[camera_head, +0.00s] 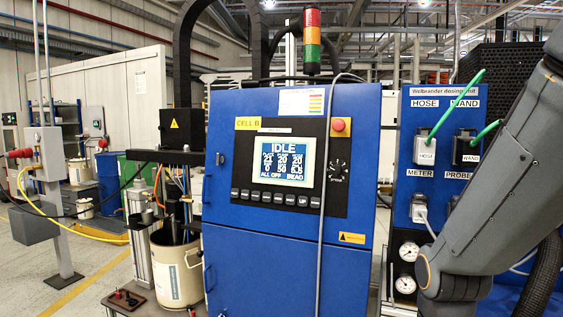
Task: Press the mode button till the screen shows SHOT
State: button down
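The screen (286,161) on the blue cabinet's black control panel reads IDLE in large letters. Smaller rows of numbers and the words "ALL OFF" and "BEAD" stand below that. A row of several small grey buttons (276,198) runs beneath the screen. One button near the right end seems to read "UP"; the other labels are too small to read, so I cannot tell which is the mode button. My gripper is out of view; only my grey arm shows at the right, apart from the panel.
A red button (338,125) and a black dial (336,171) sit right of the screen. A grey cable (325,150) hangs down the cabinet front, crossing the panel near the row's right end. A blue board (412,150) with hose and wand plugs stands right.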

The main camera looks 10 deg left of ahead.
aim_at(279, 198)
jog(key=k, duration=1.35)
jog(key=u, duration=0.5)
jog(key=i, duration=0.5)
jog(key=u, duration=0.85)
jog(key=i, duration=1.3)
jog(key=z, duration=0.75)
